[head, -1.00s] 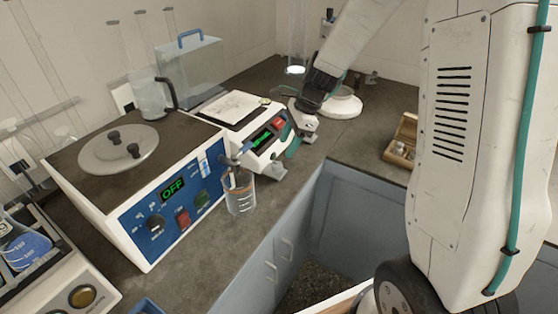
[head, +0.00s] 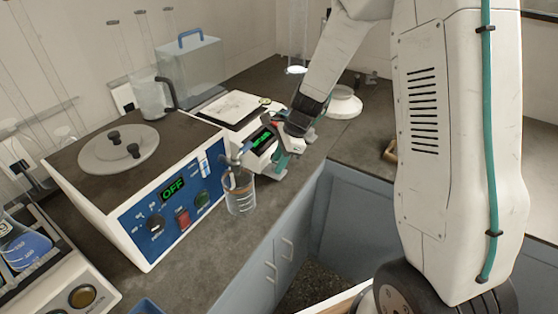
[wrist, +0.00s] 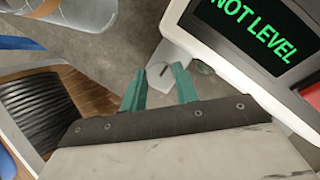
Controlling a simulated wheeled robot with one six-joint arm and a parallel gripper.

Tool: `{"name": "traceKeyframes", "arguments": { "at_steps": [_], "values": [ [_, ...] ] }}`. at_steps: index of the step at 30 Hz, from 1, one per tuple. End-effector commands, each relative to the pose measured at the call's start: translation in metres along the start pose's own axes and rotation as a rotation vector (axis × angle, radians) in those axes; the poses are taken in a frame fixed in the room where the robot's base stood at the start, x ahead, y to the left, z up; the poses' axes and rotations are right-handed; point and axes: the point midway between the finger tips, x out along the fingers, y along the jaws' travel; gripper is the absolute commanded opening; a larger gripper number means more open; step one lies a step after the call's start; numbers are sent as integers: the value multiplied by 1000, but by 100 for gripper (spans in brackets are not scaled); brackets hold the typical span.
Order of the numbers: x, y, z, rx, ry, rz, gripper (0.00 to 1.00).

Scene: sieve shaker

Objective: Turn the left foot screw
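The balance (head: 258,140) stands on the counter, right of the sieve shaker. Its display (wrist: 255,25) reads NOT LEVEL in green in the wrist view. A pale foot tab (wrist: 176,58) juts from the balance's lower corner, with a small dark slotted mark, probably the left foot screw (wrist: 157,70). My gripper (wrist: 160,88) has its two teal fingers spread, with the slotted mark framed between and just beyond their tips. Nothing is held; contact cannot be told. In the head view my gripper (head: 281,163) is at the balance's front, and the foot screw cannot be made out.
The sieve shaker (head: 160,200), reading OFF, stands left of the balance. A glass beaker (head: 240,195) stands close by on the counter, near its front edge. A white round-based item (head: 345,105) is behind my arm. A wooden box (head: 390,151) is partly hidden on the right.

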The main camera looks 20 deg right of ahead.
Motion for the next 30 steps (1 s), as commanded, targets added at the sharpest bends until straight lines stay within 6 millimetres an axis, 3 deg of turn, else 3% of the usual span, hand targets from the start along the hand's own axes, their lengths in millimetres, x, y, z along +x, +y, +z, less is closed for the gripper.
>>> {"name": "traceKeyframes", "arguments": {
  "at_steps": [14,30],
  "values": [
    [-1,-2,0,-89,0,35,8],
    [0,-4,2,-524,0,215,8]
  ]
}}
